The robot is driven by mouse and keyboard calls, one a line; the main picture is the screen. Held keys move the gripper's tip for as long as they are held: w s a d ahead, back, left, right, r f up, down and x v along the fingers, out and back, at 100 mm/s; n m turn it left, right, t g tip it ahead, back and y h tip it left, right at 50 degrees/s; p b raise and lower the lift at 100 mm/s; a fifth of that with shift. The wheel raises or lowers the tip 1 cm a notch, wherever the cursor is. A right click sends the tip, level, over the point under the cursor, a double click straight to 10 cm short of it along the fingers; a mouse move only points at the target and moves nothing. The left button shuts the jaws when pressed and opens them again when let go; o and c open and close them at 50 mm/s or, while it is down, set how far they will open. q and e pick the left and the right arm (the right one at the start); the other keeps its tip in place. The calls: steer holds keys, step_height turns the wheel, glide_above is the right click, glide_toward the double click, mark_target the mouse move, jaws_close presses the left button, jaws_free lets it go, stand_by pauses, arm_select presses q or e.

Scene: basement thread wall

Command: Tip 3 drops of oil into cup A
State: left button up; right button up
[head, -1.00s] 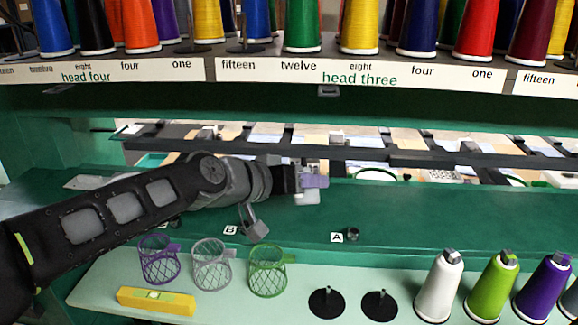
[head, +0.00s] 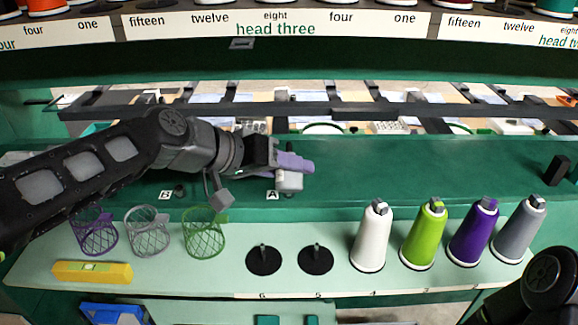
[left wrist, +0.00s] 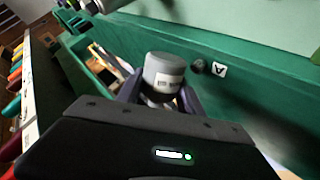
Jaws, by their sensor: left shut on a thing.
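My left gripper (head: 292,166), with pale purple fingers, is shut on a small grey-and-white bottle (head: 289,182). In the left wrist view the bottle (left wrist: 163,72) shows a grey round end and a white label, between the fingers. Cup A is a small dark cup (left wrist: 198,67) on the green ledge beside the tag A (head: 272,195). In the head view the bottle hangs over the cup's place and mostly hides it. In the wrist view the cup appears right of the bottle, apart from it. I see no drops. My right gripper is out of view.
Another small dark cup (head: 180,190) stands by tag B (head: 165,195). Purple, grey and green mesh baskets (head: 204,232), a yellow level (head: 92,272), black spool stands (head: 263,260) and several thread cones (head: 372,238) line the front shelf. The ledge right of tag A is largely clear.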

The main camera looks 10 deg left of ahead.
arm_select(q)
steer(key=shift+r+p, duration=0.1)
steer(key=shift+p, duration=0.4)
steer(key=n+g+p, duration=0.1)
steer(key=p, duration=0.3)
steer(key=f+n+g+p, duration=0.1)
steer(key=g+p, duration=0.1)
steer(key=p, duration=0.2)
steer(key=shift+s+d+f, duration=0.15)
steer(key=shift+s, duration=0.25)
steer(key=shift+s+f+n+g+p, duration=0.1)
steer(key=shift+f+n+g+p, duration=0.25)
steer(key=shift+g+p, duration=0.45)
steer(key=shift+f+g+h, duration=0.3)
steer(key=shift+f+h, duration=0.1)
steer(key=shift+f, duration=0.05)
steer(key=shift+p, duration=0.35)
steer(key=shift+r+n+g+p, duration=0.2)
steer(key=shift+n+g+p, duration=0.25)
steer(key=shift+p, duration=0.5)
steer(key=shift+g+h+p, duration=0.3)
steer(key=shift+g+p, duration=0.25)
steer(key=shift+p, duration=0.3)
steer(key=shift+f, duration=0.1)
